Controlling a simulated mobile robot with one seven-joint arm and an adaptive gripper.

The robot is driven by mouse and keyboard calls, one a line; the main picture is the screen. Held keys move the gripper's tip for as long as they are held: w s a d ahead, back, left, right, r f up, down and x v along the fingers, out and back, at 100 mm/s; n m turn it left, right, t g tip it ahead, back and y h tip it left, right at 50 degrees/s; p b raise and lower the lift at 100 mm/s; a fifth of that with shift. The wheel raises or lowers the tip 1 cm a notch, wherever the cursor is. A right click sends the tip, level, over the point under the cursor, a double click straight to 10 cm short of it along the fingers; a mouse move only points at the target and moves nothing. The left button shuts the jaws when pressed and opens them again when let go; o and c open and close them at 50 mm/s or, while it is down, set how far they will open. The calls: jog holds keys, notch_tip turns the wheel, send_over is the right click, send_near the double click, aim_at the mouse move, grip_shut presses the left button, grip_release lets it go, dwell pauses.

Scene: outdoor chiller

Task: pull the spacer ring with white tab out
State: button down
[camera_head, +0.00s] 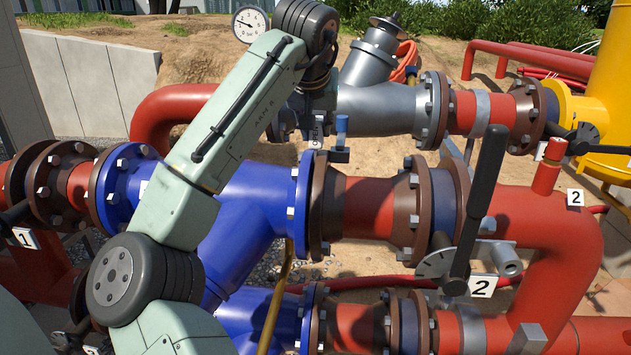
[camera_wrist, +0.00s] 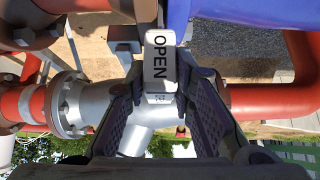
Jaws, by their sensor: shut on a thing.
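A white tab marked "OPEN" (camera_wrist: 160,62) stands between the fingers of my gripper (camera_wrist: 164,78) in the wrist view. My gripper is shut on the tab, with one dark finger on each side. A small sliver of the same white tab (camera_head: 317,128) shows in the head view, just below my wrist. The spacer ring body cannot be clearly made out in either view. In the head view my fingers are mostly hidden by the arm and wrist.
A blue pipe (camera_head: 240,190) with a bolted flange lies below my wrist. A grey strainer pipe (camera_head: 375,107) is close at right, with a pressure gauge (camera_head: 250,24) behind. A black lever (camera_head: 482,190) stands further right. A red pipe (camera_wrist: 275,98) crosses the wrist view's right side.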

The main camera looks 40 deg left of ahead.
jog(key=shift+r+p, duration=2.25)
jog(key=shift+r, duration=0.4)
